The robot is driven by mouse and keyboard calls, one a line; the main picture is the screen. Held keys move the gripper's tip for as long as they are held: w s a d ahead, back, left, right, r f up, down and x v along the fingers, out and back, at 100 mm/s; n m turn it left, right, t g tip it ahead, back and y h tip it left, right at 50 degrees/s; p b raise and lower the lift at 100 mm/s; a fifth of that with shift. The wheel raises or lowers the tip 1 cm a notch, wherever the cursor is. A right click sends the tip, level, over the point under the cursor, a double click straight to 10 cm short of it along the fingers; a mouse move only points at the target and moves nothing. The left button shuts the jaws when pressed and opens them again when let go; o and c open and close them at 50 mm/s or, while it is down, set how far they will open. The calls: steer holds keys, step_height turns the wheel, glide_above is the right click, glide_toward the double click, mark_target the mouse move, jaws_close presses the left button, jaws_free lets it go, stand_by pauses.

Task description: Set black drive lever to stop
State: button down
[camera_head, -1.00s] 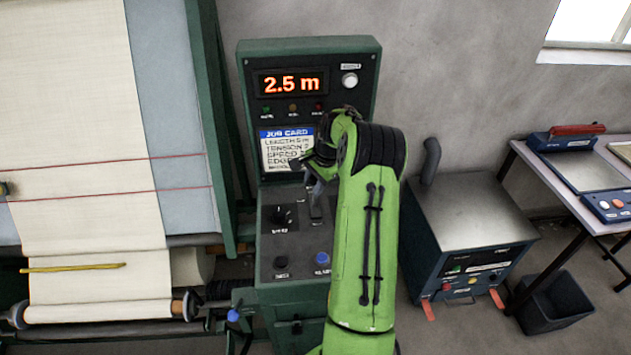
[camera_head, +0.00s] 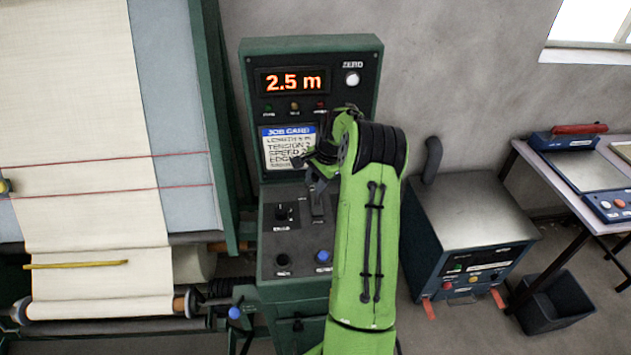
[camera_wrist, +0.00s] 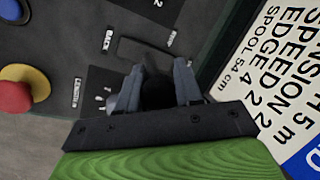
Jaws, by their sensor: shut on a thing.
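The black drive lever (camera_wrist: 157,92) shows in the wrist view between the two grey fingers of my gripper (camera_wrist: 154,88), which is shut on it. The lever's slot plate lies on the dark sloping panel, with a "BACK" label beside it; the other labels by the slot are partly hidden or too small to read. In the head view my gripper (camera_head: 314,180) is over the panel, just below the job card, and my green arm covers the panel's right side. The lever's exact position along its slot is hard to tell.
The console (camera_head: 290,245) has a display reading 2.5 m (camera_head: 293,83), a job card (camera_head: 289,147), a black knob (camera_head: 283,211) and a blue button (camera_head: 323,256). A red button (camera_wrist: 14,97) shows in the wrist view. A cloth roll (camera_head: 100,306) stands left, a metal-topped box (camera_head: 460,215) right.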

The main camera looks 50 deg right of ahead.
steer(key=c, duration=1.2)
jaws_free()
steer(key=shift+w+d+r, duration=0.1)
steer(key=shift+d, duration=0.25)
steer(key=o, duration=0.4)
steer(key=shift+w+d+f, duration=0.1)
steer(key=shift+d+f, duration=0.1)
steer(key=shift+a+r, duration=0.1)
steer(key=shift+a, duration=0.1)
steer(key=v, duration=1.5)
steer(key=shift+s+r+p, duration=0.25)
steer(key=shift+r+p, duration=0.05)
steer(key=shift+p, duration=0.1)
